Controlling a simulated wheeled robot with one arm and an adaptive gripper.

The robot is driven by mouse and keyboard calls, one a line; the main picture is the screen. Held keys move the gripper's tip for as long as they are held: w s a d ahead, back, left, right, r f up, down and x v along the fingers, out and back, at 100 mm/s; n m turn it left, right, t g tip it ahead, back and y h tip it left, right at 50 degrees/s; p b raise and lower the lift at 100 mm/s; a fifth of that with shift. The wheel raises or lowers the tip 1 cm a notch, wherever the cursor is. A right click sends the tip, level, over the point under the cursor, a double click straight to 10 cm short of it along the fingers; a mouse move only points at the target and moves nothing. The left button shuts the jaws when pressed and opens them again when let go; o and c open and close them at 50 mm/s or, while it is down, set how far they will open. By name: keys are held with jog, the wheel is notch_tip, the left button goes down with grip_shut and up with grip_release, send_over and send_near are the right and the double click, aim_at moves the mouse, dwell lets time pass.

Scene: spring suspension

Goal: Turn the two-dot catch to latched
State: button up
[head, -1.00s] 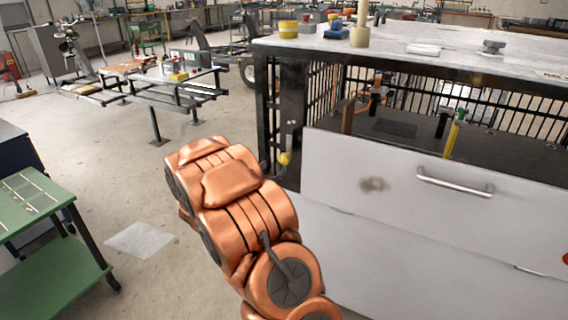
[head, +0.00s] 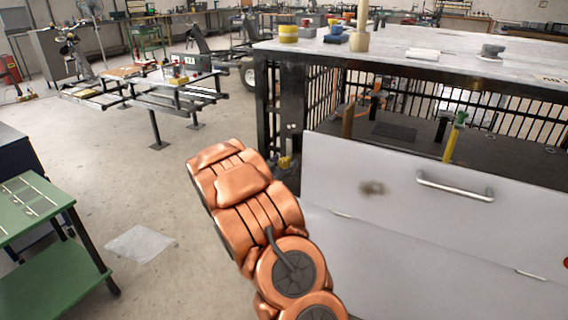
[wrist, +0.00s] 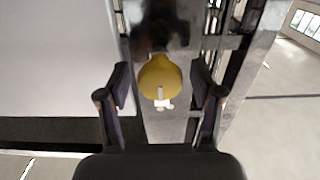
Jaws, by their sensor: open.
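A yellow rounded catch (wrist: 160,76) sits on a dark metal post in the wrist view. A small pale tab (wrist: 163,104) shows at its lower edge. I cannot make out any dots, so I cannot tell which catch it is or whether it is latched. My gripper (wrist: 160,88) is open, with one dark finger on each side of the catch and a visible gap to both. In the head view, a small yellow part (head: 285,162) shows at the post beside the white drawer front, just past my copper-coloured arm, which hides much of that area.
The white drawer front (head: 340,172) with a metal handle (head: 455,186) stands right of my arm. The workbench top (head: 460,62) is above it. A green cart (head: 50,285) stands at the left.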

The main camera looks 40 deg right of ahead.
grip_shut()
dwell(0.5)
